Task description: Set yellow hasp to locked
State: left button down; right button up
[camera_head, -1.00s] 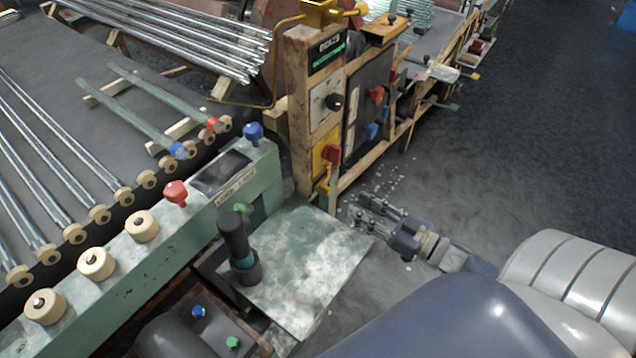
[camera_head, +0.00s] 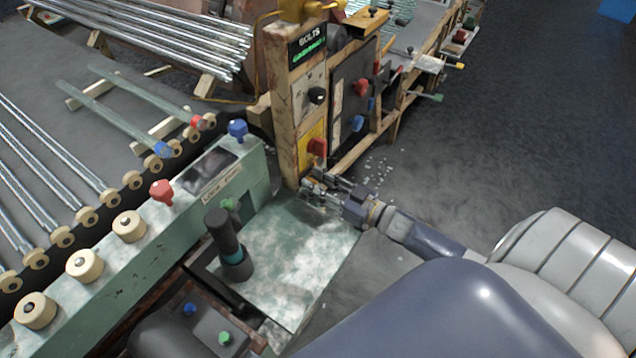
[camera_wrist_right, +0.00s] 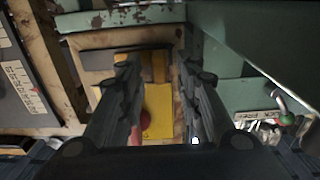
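The yellow panel (camera_head: 311,141) with a red knob (camera_head: 317,148) is on the wooden post. The yellow hasp is at the panel's lower end; in the head view my right gripper (camera_head: 312,190) largely hides it. In the right wrist view, a yellow-orange piece that looks like the hasp (camera_wrist_right: 158,68) lies between my gripper's fingers (camera_wrist_right: 158,72), with the yellow panel (camera_wrist_right: 160,112) and red knob (camera_wrist_right: 145,120) beyond. The fingers are apart, with no visible grip on it. I cannot tell whether they touch it or whether it is locked. My left gripper is out of view.
A green machine rail (camera_head: 150,225) with cream rollers and a red knob (camera_head: 162,192) runs on the left. A dark upright handle (camera_head: 226,240) stands by a pale green plate (camera_head: 300,265). Dark floor at right (camera_head: 540,130) is open.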

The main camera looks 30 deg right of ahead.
aim_at(309, 168)
jog(key=c, duration=0.7)
grip_shut()
jog(key=shift+w+d, duration=0.2)
jog(key=shift+d, duration=0.3)
jog(key=shift+w+d, duration=0.15)
jog(key=shift+d, duration=0.3)
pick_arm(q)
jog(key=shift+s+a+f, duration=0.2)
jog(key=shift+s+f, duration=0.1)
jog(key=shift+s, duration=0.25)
pick_arm(e)
jog(key=shift+w+d+r, duration=0.1)
jog(key=shift+w+d, duration=0.05)
jog(key=shift+d, duration=0.2)
jog(key=o, duration=0.7)
grip_release()
jog(key=shift+d, duration=0.1)
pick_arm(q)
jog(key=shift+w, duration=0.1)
pick_arm(e)
jog(key=shift+s, duration=0.25)
jog(key=v, duration=1.1)
jog(key=shift+s+d, duration=0.15)
jog(key=shift+s, duration=0.05)
